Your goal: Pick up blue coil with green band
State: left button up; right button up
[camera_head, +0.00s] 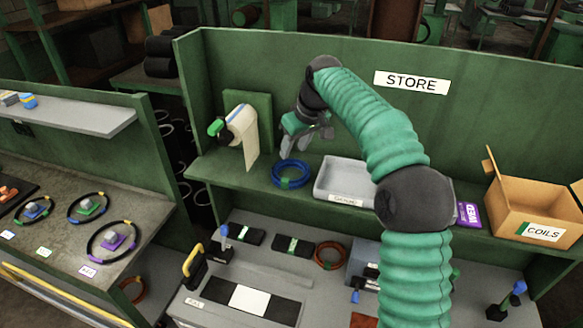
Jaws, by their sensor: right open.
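The blue coil (291,174) lies flat on the green shelf under the STORE sign. A green band (286,182) shows on its near side. My right arm, in a green sleeve, reaches up and over the shelf. My right gripper (312,141) is open, points down, and is above and slightly right of the coil, apart from it. Its fingers are small and partly dark in this view. My left gripper is not in view.
A grey tray (346,199) sits right of the coil. A paper roll (240,130) hangs at left. A cardboard box labelled COILS (528,207) stands at right.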

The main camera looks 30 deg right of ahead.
jog(key=p, duration=0.2)
send_over(278, 176)
jog(key=s, duration=0.2)
jog(key=f, duration=0.9)
jog(key=shift+w+d+f, duration=0.2)
jog(key=shift+d+f, duration=0.05)
jog(key=shift+a+f, duration=0.2)
jog(key=p+x, duration=0.2)
jog(key=x, duration=0.1)
jog(key=shift+s+a+f+p, duration=0.25)
jog(key=shift+f+p, duration=0.05)
jog(key=shift+p, duration=0.1)
jog(key=shift+w+d+f, duration=0.1)
jog(key=shift+w+f, duration=0.05)
jog(key=shift+f, duration=0.2)
jog(key=shift+w+d+f, duration=0.15)
jog(key=shift+d+f, duration=0.05)
jog(key=shift+a, duration=0.2)
grip_shut()
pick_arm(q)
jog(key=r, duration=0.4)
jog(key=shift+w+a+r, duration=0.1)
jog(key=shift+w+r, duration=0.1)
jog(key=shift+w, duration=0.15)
pick_arm(e)
jog(key=shift+r, duration=0.15)
